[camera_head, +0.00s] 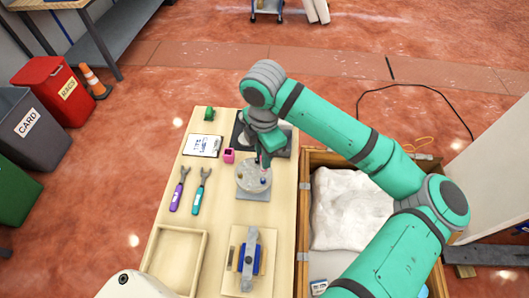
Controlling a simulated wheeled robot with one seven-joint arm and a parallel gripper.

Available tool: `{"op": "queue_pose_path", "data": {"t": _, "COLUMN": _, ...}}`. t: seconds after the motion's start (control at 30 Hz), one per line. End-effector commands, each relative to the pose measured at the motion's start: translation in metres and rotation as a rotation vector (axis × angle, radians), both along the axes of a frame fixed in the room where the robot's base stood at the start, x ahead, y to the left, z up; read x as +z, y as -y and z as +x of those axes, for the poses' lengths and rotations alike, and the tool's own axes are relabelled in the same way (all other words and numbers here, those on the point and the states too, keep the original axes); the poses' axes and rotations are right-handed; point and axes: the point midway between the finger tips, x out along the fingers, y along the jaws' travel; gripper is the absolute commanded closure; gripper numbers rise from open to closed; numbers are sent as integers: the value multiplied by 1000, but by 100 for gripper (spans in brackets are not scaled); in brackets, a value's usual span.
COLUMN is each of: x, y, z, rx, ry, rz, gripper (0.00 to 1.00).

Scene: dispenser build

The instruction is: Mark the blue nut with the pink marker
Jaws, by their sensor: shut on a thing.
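My gripper (265,159) points down over the round grey disc (246,182), at the disc's far edge. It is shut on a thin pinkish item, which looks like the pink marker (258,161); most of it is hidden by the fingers. A small dark blue spot on the disc, which looks like the blue nut (263,181), is just below the gripper tip. I cannot tell whether the marker touches it. Other small spots on the disc are too small to make out. A pink open-topped cup (229,156) stands left of the gripper.
On the wooden table (217,214) lie a purple tool (179,189), a teal tool (201,191) and a clipboard (202,146). A blue and grey clamp-like fixture (249,261) stands in front. An empty wooden tray (178,259) is front left. A crate (305,215) adjoins the right side.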

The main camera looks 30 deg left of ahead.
Motion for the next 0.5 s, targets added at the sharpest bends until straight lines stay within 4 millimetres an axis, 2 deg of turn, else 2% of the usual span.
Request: {"op": "queue_pose_path", "data": {"t": 0.5, "x": -26, "y": -1, "z": 0, "rx": 1, "ry": 0, "rz": -1, "gripper": 100}}
